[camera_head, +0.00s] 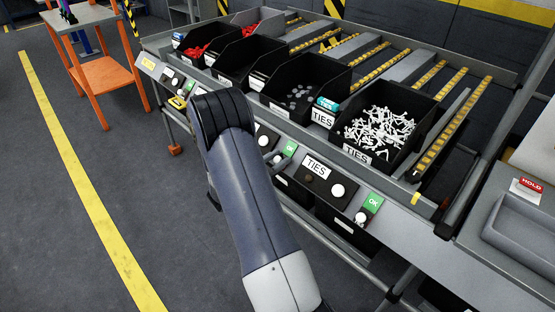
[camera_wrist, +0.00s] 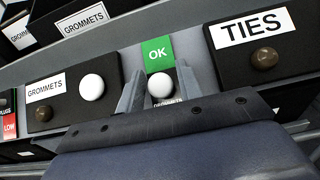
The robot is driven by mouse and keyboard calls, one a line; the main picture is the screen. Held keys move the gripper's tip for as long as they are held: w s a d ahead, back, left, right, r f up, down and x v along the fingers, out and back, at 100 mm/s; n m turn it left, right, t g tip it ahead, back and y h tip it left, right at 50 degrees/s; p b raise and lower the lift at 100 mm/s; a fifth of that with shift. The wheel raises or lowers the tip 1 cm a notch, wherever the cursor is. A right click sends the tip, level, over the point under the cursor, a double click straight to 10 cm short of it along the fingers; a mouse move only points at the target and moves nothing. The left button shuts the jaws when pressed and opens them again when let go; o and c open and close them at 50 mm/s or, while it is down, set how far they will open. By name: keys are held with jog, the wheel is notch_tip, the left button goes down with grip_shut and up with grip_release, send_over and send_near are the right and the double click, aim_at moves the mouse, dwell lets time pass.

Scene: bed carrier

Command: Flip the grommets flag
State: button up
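The grommets flag (camera_wrist: 159,54) shows its green OK face in the wrist view, with a white round knob (camera_wrist: 161,84) below it. A small, partly covered grommets label sits under the knob. My gripper (camera_wrist: 160,92) is open, with one finger on each side of the knob; I cannot tell whether either finger touches it. In the head view the green flag (camera_head: 290,148) shows just right of my arm, which hides most of the gripper.
A grommets panel (camera_wrist: 71,91) with a brown and a white button is left of the flag. A ties panel (camera_wrist: 255,43) is to the right. A red LOW flag (camera_wrist: 9,126) shows at far left. Another green OK flag (camera_head: 374,203) is farther right. Black bins (camera_head: 392,100) stand above the panels.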

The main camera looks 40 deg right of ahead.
aim_at(284, 157)
grip_shut()
jog(key=shift+w+d+r+p, duration=0.15)
jog(key=shift+d+r+p, duration=0.2)
jog(key=shift+d+r, duration=1.5)
jog(key=shift+o, duration=2.2)
grip_release()
jog(key=shift+a, duration=0.15)
jog(key=shift+a, duration=0.3)
jog(key=a, duration=1)
jog(key=shift+s, duration=0.45)
jog(key=shift+d, duration=0.1)
